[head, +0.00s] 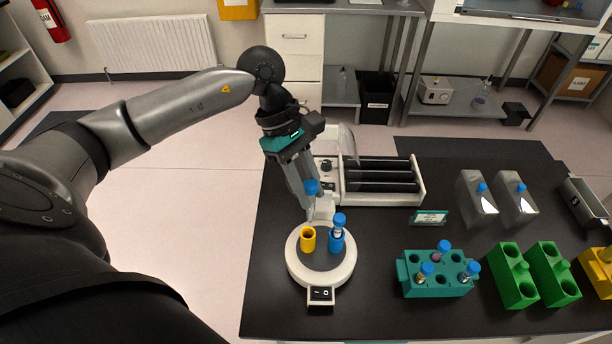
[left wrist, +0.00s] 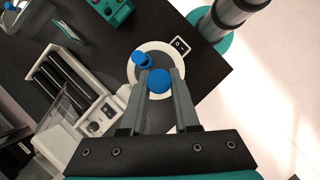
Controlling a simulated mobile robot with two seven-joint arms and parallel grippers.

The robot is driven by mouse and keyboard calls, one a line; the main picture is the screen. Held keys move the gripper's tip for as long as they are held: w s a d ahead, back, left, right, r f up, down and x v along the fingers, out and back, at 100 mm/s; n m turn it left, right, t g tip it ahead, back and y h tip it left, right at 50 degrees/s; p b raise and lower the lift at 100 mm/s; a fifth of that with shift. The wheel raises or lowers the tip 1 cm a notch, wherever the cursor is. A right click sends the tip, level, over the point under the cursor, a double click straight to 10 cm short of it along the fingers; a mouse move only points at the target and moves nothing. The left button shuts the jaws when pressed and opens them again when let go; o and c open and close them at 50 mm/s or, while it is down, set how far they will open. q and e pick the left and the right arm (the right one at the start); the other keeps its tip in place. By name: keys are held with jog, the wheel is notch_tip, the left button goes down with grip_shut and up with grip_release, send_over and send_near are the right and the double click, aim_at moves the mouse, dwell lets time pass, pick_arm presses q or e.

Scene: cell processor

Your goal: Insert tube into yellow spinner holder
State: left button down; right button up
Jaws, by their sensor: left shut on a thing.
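The spinner (head: 294,265) is a round white device with a dark top on the black bench. Its yellow holder (head: 308,241) stands on the left and looks empty. Its blue holder (head: 336,243) on the right has a blue-capped tube (head: 339,221) in it. My left gripper (head: 316,200) is shut on another blue-capped tube (head: 311,187), above and behind the yellow holder. In the left wrist view, the held tube's cap (left wrist: 159,81) is between the fingertips, over the spinner (left wrist: 171,49). The yellow holder is hidden there. My right gripper is not in view.
A white roller device (head: 385,198) stands behind the spinner. A teal rack (head: 435,286) with several blue-capped tubes, green racks (head: 512,285) and clear bottles (head: 478,203) stand to the right. The bench is clear between the spinner and the teal rack.

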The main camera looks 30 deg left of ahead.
pick_arm(q)
jog(key=shift+a+r+n, duration=0.1)
jog(key=shift+a+n, duration=0.2)
jog(key=shift+b, duration=0.4)
notch_tip(320, 180, down, 4)
jog(key=b, duration=0.4)
jog(key=shift+f+b, duration=0.3)
jog(key=shift+b, duration=0.05)
jog(key=shift+f+b, duration=0.45)
jog(key=shift+b, duration=0.05)
jog(key=shift+f, duration=0.15)
dwell(0.4)
notch_tip(320, 180, down, 4)
jog(key=b, duration=0.4)
jog(key=shift+f+b, duration=0.15)
jog(key=shift+b, duration=0.2)
jog(key=shift+f+b, duration=0.3)
jog(key=shift+b, duration=0.1)
